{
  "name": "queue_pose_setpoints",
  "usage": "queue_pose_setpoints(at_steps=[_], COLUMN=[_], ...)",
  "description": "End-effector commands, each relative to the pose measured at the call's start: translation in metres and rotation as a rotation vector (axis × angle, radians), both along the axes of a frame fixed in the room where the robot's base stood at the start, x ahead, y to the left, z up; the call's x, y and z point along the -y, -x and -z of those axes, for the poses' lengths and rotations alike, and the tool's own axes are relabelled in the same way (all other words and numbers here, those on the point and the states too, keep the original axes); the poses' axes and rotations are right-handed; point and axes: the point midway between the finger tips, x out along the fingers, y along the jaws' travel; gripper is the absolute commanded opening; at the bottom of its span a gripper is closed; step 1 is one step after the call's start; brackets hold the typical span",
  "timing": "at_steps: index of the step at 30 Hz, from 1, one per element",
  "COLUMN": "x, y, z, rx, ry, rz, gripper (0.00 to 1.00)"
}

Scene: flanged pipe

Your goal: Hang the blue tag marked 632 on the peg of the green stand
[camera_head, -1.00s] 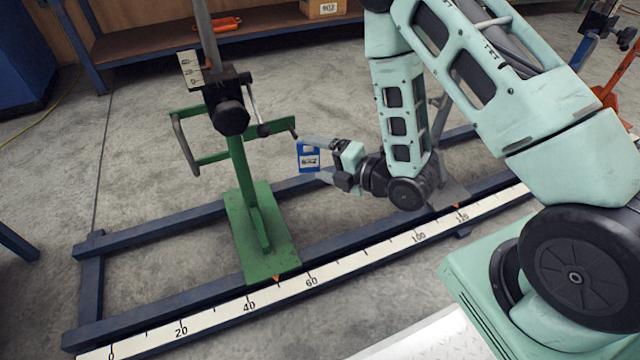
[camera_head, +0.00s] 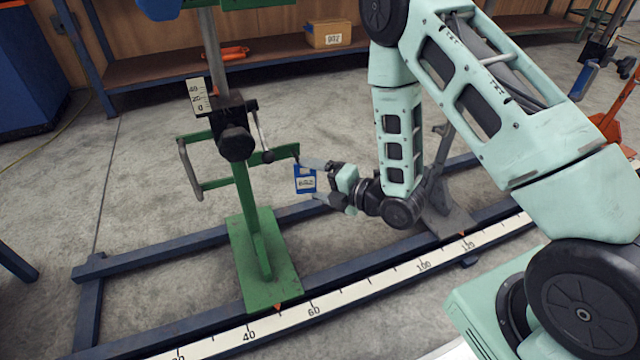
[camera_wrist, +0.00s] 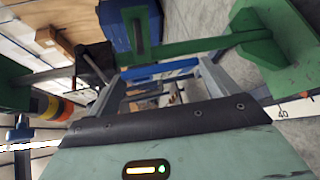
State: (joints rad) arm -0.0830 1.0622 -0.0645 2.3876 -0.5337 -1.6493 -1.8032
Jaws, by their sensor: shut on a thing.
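The blue tag (camera_head: 305,184) has a white label whose print is too small to read surely. My gripper (camera_head: 318,180) is shut on it and holds it in the air, just right of and below the end of the green stand's right arm (camera_head: 284,151). The green stand (camera_head: 264,262) has a flat base and an upright post. I cannot make out the peg clearly or tell whether the tag touches it. In the wrist view, the tag's blue edge (camera_wrist: 160,72) spans between my two fingers (camera_wrist: 160,90).
A black clamp (camera_head: 236,140) with a lever and a scale plate (camera_head: 199,95) sits on the stand's post. A grey bar hangs at the left. The blue floor frame carries a white ruler (camera_head: 340,296). A shelf behind holds a cardboard box (camera_head: 325,35).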

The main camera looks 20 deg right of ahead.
Motion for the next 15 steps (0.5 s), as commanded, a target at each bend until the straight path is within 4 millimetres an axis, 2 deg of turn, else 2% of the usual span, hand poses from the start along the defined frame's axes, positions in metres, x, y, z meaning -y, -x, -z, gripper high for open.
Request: queue_pose_setpoints(at_steps=[15], x=[0.000], y=[-0.030], z=[0.002], rx=[0.002], ry=[-0.001], rz=[0.001], gripper=[0.64])
